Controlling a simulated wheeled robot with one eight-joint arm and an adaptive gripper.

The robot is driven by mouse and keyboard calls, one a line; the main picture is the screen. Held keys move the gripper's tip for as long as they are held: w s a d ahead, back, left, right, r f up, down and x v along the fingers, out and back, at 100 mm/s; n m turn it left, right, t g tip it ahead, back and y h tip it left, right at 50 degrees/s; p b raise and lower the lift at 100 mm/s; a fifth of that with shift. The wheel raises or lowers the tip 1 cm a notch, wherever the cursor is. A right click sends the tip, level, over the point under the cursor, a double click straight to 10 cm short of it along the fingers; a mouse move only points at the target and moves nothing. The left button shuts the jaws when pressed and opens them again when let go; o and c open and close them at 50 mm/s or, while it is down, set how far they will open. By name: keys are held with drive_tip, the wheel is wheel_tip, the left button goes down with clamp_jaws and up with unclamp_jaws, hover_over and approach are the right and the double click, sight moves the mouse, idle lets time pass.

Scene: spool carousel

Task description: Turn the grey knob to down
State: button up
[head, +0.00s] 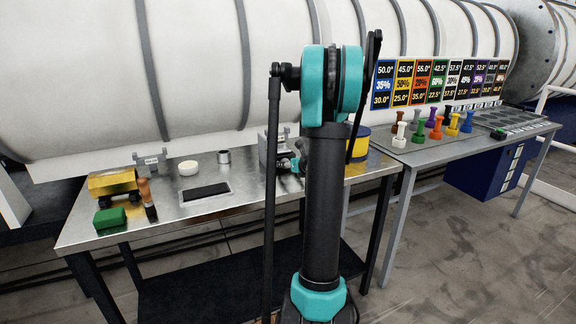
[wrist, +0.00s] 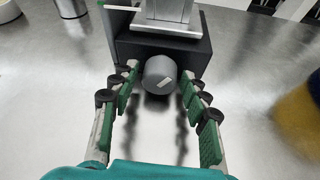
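The grey knob (wrist: 160,75) is a short dark-grey cylinder on the front of a dark box (wrist: 128,47) in the wrist view. A small pale mark shows on its face, slanting slightly. My gripper (wrist: 160,82) is open, with one green-padded finger on each side of the knob. Gaps show between the fingers and the knob, so they do not appear to touch it. In the head view my gripper (head: 291,163) is at the grey device (head: 268,150) on the steel table, partly behind my arm. The knob cannot be made out there.
The steel table (head: 225,178) also holds a yellow block-like item (head: 112,183), a green block (head: 109,218), a dark flat pad (head: 206,191), a white roll (head: 188,168) and a yellow-blue drum (head: 358,142). A second table with coloured spools (head: 437,127) stands at the right.

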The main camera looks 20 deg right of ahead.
drive_tip(key=c, duration=0.8)
drive_tip(key=shift+a+n+h, duration=0.2)
drive_tip(key=shift+n+h, duration=0.1)
drive_tip(key=shift+n, duration=0.2)
drive_tip(key=shift+n+h, duration=0.9)
drive_tip(key=shift+n, duration=0.2)
drive_tip(key=o, duration=1.1)
drive_tip(key=shift+o, duration=0.2)
drive_tip(key=shift+s, duration=0.1)
drive_tip(key=v, duration=1.2)
drive_tip(key=shift+f, duration=0.1)
